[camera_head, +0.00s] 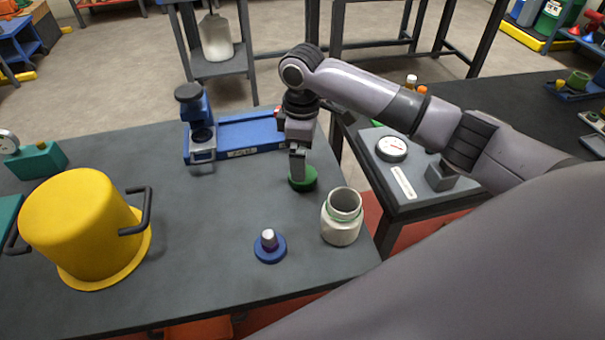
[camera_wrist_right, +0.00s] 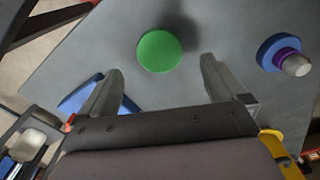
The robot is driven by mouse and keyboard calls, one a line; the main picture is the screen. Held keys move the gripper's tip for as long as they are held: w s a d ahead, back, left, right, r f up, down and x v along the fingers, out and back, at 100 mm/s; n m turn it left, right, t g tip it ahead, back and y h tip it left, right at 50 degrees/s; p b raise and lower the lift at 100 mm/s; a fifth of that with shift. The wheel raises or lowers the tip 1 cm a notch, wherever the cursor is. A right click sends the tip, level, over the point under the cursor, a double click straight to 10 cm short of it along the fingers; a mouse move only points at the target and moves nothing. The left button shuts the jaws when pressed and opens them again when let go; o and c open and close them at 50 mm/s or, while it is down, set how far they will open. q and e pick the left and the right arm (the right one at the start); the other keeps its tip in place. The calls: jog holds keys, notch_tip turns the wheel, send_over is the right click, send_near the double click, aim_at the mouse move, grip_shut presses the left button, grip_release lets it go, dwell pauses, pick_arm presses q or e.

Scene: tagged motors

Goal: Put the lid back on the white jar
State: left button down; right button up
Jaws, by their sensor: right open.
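The white jar (camera_head: 342,222) stands upright and open on the dark table near its right edge, with a green band around its neck. The round green lid (camera_head: 303,180) lies on the table behind and left of the jar. In the right wrist view, the lid (camera_wrist_right: 159,51) shows as a green disc, just ahead of the space between the fingertips. My right gripper (camera_head: 297,168) points down over the lid, partly hiding it. In the right wrist view its fingers (camera_wrist_right: 160,72) are spread with nothing between them. My left gripper is not in view.
A blue disc with a metal knob (camera_head: 269,247) sits left of the jar. A large yellow pot (camera_head: 75,225) stands at the left. A blue fixture (camera_head: 240,136) lies behind the lid. A side table with a dial gauge (camera_head: 391,149) is at the right.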

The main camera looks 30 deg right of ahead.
aim_at(311, 175)
notch_tip(311, 175, down, 5)
jog(key=shift+f, duration=0.1)
dwell(0.3)
jog(key=c, duration=1.1)
